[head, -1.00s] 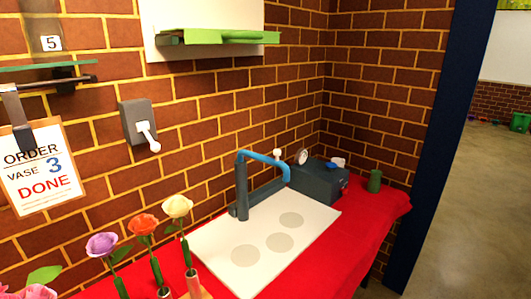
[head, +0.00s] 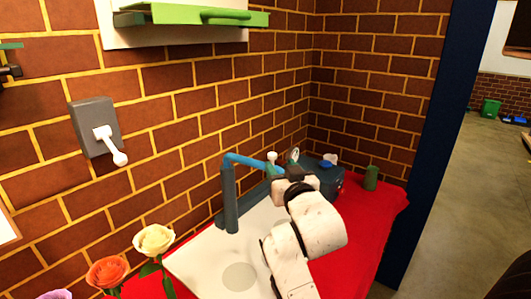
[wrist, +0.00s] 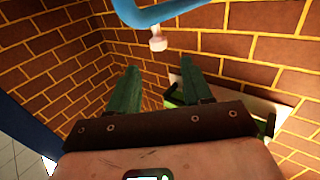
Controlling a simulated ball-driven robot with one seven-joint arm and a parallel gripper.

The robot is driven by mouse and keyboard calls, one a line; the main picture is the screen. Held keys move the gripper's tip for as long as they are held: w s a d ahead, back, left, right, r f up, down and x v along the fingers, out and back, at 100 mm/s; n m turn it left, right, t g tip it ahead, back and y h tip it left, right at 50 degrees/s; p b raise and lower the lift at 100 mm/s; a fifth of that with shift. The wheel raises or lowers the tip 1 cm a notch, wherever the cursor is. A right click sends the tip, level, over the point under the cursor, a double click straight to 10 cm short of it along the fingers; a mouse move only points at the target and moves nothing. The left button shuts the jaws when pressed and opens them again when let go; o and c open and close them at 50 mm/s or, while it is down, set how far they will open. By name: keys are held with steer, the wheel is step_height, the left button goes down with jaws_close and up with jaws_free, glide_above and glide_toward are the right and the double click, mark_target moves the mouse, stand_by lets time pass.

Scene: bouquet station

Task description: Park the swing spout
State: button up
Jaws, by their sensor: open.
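The swing spout (head: 246,160) is a blue pipe on top of a dark upright post (head: 229,198) behind the white board. It points right, toward the corner of the room. In the wrist view the blue spout (wrist: 160,12) crosses the top, with a white knob (wrist: 157,40) hanging into view. My gripper (wrist: 160,72) has two green fingers, spread apart with nothing between them. The spout and knob lie beyond the fingertips. In the head view my gripper is at the spout's free end and hides part of it; contact cannot be told there.
The white board (head: 195,262) with grey discs lies on the red cloth (head: 350,235). A dark box with a gauge (head: 293,155) and a green cylinder (head: 371,177) stand behind my arm. Roses (head: 108,271) stand front left. A lever box (head: 95,128) and green shelf (head: 205,14) are on the wall.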

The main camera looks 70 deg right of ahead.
mark_target(273, 155)
steer(key=x, duration=0.9)
steer(key=shift+p, duration=0.4)
steer(key=shift+f, duration=0.1)
jaws_close()
